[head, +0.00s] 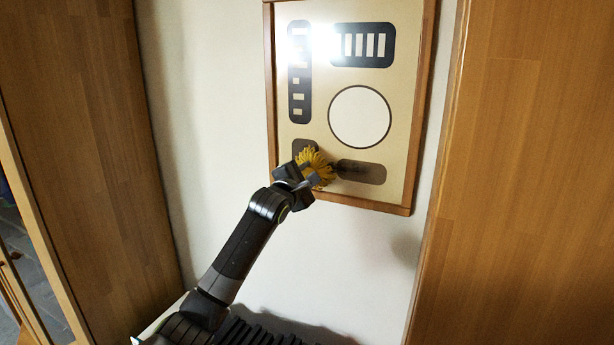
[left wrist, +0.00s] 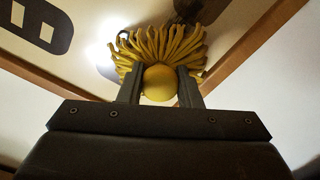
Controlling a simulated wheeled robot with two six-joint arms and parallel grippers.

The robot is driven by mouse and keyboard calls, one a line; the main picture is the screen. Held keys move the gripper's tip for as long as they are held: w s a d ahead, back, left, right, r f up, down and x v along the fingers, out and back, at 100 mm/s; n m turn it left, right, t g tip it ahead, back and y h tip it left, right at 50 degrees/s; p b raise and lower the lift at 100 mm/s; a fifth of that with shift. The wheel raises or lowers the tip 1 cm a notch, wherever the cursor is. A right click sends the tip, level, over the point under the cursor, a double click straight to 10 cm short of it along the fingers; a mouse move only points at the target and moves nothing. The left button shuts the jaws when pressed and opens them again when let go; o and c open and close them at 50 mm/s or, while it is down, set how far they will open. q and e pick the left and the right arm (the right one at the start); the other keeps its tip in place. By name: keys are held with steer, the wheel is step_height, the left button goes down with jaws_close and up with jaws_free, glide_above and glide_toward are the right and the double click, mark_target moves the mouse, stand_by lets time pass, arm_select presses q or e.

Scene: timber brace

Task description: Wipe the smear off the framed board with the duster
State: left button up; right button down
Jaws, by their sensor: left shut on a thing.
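The framed board (head: 400,100) hangs on the wall in the head view, with a wooden frame and printed dark shapes on tan. A dark smudge, seemingly the smear (head: 349,169), shows at the lower middle, over the left part of a brown rounded bar (head: 372,174). My left gripper (head: 308,178) is shut on the yellow duster (head: 318,166), at the board's lower left, just left of the smudge. In the left wrist view the duster's round yellow base (left wrist: 160,83) sits between the fingers, its strands fanned towards the board. I cannot tell whether the strands touch the board. My right gripper is out of view.
Tall wooden panels stand at the left (head: 85,130) and right (head: 530,170) of the white wall (head: 205,120). A bright glare covers the board's upper left. The wall below the board is bare, with a dark ribbed thing (head: 255,333) at the bottom.

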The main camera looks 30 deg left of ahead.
arm_select(q)
steer(key=shift+w, duration=0.95)
steer(key=shift+d, duration=1)
steer(key=shift+w+d+p, duration=0.1)
steer(key=shift+d+p, duration=0.3)
steer(key=shift+d, duration=1.15)
steer(key=shift+w+d, duration=0.15)
steer(key=shift+d, duration=1.6)
steer(key=shift+w+d+b, duration=0.15)
steer(key=shift+d+b, duration=0.15)
steer(key=shift+d, duration=2.6)
steer(key=shift+a+p, duration=0.5)
steer(key=shift+a, duration=1.3)
steer(key=shift+s+a+p, duration=0.2)
steer(key=shift+a+p, duration=0.4)
steer(key=shift+a, duration=2.2)
steer(key=shift+s+a+p, duration=0.2)
steer(key=shift+a+p, duration=0.4)
steer(key=shift+a, duration=2.15)
